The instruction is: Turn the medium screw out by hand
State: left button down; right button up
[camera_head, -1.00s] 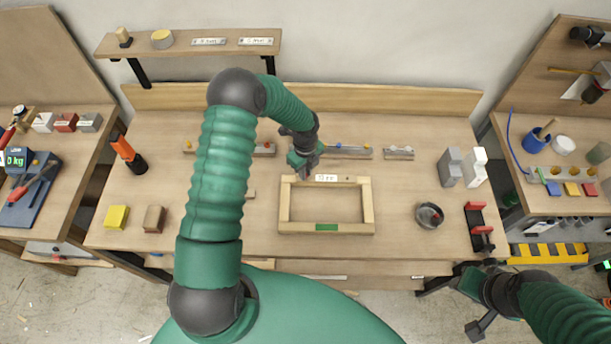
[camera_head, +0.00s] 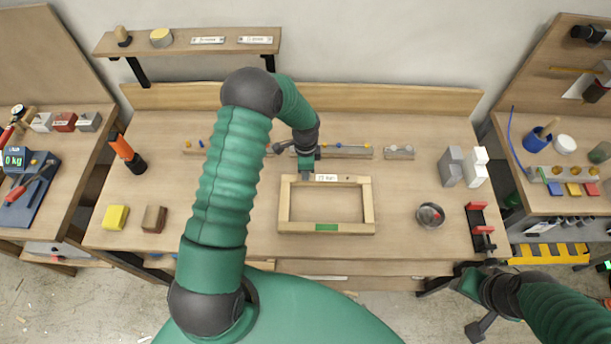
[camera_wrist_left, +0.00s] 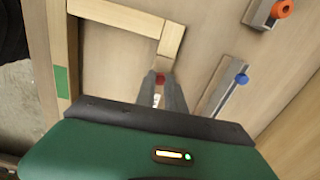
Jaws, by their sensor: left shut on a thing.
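A light wooden frame (camera_head: 368,205) lies flat on the bench, with a white label (camera_head: 327,178) on its back rail and a green patch (camera_head: 327,227) on its front rail. My left gripper (camera_head: 306,174) is at the back rail, left of the label. In the left wrist view, a small red-headed piece (camera_wrist_left: 160,79) sits between the fingertips of my left gripper (camera_wrist_left: 161,84), by the rail. The fingers are shut on it and hide most of it; it looks like a screw head. My right gripper (camera_head: 476,330) hangs at the lower right, its jaws unclear.
A round dark dish (camera_head: 430,215) and a red clamp (camera_head: 480,225) stand to the right. Bench around the frame's front is clear.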

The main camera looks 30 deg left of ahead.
pick_arm(q)
jog(key=n, duration=0.4)
jog(key=shift+n, duration=0.6)
jog(key=n, duration=0.5)
jog(key=c, duration=1.6)
grip_release()
jog(key=shift+c, duration=0.2)
